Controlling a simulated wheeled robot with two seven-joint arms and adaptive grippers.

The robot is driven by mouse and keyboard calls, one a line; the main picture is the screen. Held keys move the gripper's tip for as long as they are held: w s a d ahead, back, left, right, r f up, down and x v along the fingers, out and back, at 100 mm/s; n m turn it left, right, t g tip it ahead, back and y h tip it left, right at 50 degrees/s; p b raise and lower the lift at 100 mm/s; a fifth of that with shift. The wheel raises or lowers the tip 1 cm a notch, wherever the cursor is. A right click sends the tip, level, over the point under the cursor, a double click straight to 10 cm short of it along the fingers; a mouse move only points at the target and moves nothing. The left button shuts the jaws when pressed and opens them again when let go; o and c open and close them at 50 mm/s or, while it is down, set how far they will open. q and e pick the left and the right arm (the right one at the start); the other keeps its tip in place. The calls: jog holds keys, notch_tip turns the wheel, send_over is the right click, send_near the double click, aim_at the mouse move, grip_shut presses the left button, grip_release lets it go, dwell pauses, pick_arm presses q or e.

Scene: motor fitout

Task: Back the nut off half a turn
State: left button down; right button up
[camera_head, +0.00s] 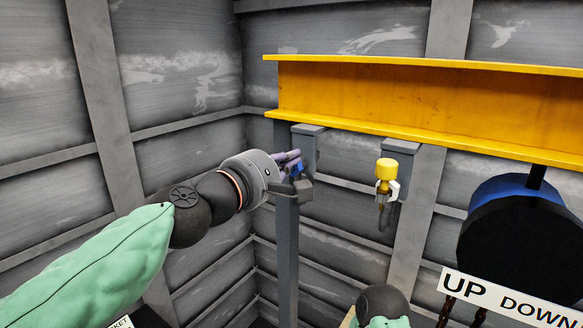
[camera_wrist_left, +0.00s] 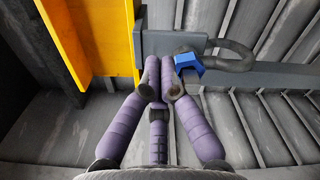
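The blue nut (camera_head: 297,170) sits at the lower part of a grey bracket below the yellow beam, close to the purple fingers. In the left wrist view the nut (camera_wrist_left: 188,64) is right of the fingertips, beside a dark curved rod or hook, and looks outside the finger grasp. My left gripper (camera_head: 288,158) reaches in from the left at the bracket. In the wrist view its fingers (camera_wrist_left: 161,80) converge with their tips close together and nothing visible between them. Whether the right fingertip touches the nut cannot be told. My right gripper is not in view.
The yellow beam (camera_head: 400,95) runs across the upper right. A second grey hanger (camera_head: 400,150) has a yellow-topped fitting (camera_head: 386,172) in front. A dark and blue round motor body (camera_head: 515,230) hangs at right, above an UP/DOWN sign (camera_head: 515,300). A grey post (camera_head: 287,250) stands below the left bracket.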

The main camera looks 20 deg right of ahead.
pick_arm(q)
jog(key=v, duration=0.4)
jog(key=shift+d, duration=0.1)
